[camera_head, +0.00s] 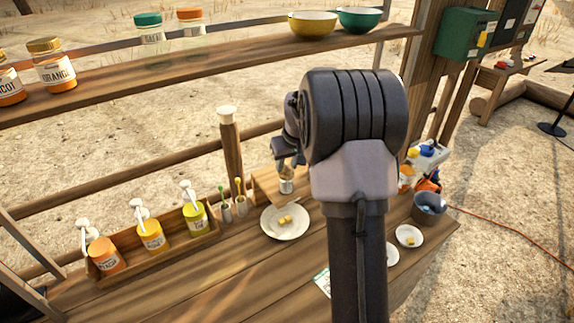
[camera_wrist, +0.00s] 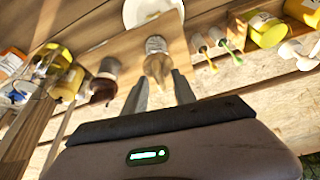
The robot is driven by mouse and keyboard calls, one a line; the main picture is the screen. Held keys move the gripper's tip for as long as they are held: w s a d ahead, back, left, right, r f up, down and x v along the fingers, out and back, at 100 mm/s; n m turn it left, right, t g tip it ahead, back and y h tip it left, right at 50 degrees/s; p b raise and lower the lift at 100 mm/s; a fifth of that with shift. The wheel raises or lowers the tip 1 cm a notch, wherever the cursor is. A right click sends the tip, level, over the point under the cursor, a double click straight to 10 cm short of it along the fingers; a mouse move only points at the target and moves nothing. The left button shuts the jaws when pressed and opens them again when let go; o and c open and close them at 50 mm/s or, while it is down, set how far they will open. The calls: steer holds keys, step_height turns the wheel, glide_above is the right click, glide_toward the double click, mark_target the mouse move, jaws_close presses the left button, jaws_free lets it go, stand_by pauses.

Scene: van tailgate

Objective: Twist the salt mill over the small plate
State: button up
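The mill (camera_head: 286,184), with a pale metal-like body and wooden top, stands on a raised wooden board; it also shows in the wrist view (camera_wrist: 156,46). My gripper (camera_head: 288,164) is just above it, its fingers open on either side of the wooden top. In the wrist view my gripper (camera_wrist: 160,77) shows narrow gaps beside the top; contact is unclear. A white plate (camera_head: 272,229) with yellow cubes lies in front of the board; its edge shows in the wrist view (camera_wrist: 133,10). A smaller plate (camera_head: 402,241) with yellow pieces is at right, another (camera_head: 391,257) partly behind my arm.
A wooden caddy (camera_head: 175,257) of pump bottles stands at left, beside small cups with colored sticks (camera_head: 226,211). A tall wooden post-like piece (camera_head: 231,150) rises behind them. A dark bucket (camera_head: 430,209) is at right. A shelf (camera_head: 190,68) spans the back. The front counter is mostly clear.

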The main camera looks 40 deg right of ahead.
jaws_close()
steer(key=shift+m, duration=0.3)
steer(key=m+h, duration=0.1)
steer(key=m, duration=0.1)
steer(key=shift+a+m+b, duration=0.15)
steer(key=shift+m+b, duration=0.15)
steer(key=shift+m, duration=0.1)
steer(key=m+g+h+b, duration=0.1)
steer(key=m, duration=0.1)
steer(key=m+h+b, duration=0.1)
steer(key=m, duration=0.2)
steer(key=shift+w+m+g, duration=0.15)
steer(key=shift+m+g, duration=0.15)
steer(key=shift+g, duration=0.1)
steer(key=m, duration=0.2)
steer(key=m+g, duration=0.1)
steer(key=m, duration=0.1)
steer(key=shift+w+a+r+g+h, duration=0.1)
steer(key=shift+g+h, duration=0.2)
steer(key=shift+w+m+g+p, duration=0.1)
steer(key=shift+m+g+p, duration=0.4)
steer(key=shift+m, duration=0.65)
steer(key=shift+m+g+p, duration=0.3)
steer(key=shift+m+p, duration=0.3)
steer(key=shift+m, duration=0.55)
